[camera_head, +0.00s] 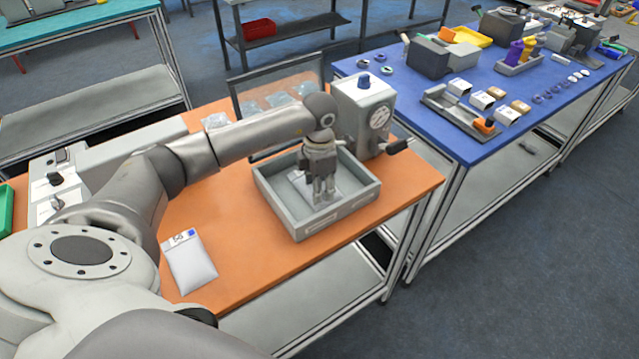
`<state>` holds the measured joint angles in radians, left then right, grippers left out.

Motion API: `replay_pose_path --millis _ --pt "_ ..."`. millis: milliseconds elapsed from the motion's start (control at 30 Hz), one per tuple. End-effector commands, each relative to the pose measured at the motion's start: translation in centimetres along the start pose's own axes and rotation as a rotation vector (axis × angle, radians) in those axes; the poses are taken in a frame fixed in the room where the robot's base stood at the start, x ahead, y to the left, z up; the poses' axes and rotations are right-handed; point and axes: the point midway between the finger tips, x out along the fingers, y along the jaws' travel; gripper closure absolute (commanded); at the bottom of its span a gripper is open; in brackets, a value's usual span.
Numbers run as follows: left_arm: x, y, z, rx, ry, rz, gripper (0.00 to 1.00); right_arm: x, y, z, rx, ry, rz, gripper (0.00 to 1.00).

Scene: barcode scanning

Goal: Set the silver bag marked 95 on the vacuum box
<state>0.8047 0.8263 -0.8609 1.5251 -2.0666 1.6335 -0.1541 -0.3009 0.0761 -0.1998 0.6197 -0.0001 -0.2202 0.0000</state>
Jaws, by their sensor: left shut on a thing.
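My left gripper (323,192) points down into a grey open tray (335,216) on the orange table. It is shut on a pale bag (299,184) in the tray, partly hidden by the fingers; I cannot read a number on it. Another silver-white bag (191,265) lies flat near the table's front edge, with a small printed label at its top that is too small to read surely. A grey box with a round gauge and blue knob (363,112) stands behind the tray; I cannot tell whether it is the vacuum box. My right gripper is not in view.
A dark-framed panel (252,104) stands behind my left arm, with clear bags (216,120) nearby. A grey machine (120,158) is at the left of the orange table (250,265). A blue table (420,99) with tools adjoins on the right. Orange surface between the loose bag and tray is clear.

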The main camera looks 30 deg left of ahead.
Motion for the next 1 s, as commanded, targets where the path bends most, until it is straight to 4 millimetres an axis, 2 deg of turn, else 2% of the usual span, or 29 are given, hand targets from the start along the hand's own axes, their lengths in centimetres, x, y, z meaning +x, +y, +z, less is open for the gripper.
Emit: replay_pose_path --millis 233,267,400,833,1000 --pt "0.4 0.0 0.0 0.000 0.000 0.000 0.85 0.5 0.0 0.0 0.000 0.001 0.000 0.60" --pt "0.3 0.0 0.0 0.000 0.000 0.000 0.57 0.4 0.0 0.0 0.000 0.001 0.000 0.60" --pt "0.3 0.0 0.0 0.000 0.000 -0.001 0.39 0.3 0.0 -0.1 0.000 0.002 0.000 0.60" --pt "-0.3 0.0 0.1 0.000 -0.001 0.000 0.38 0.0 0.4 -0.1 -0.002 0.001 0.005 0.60" --pt "-3.1 0.1 0.1 0.001 -0.006 0.004 0.38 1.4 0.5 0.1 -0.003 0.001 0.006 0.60"
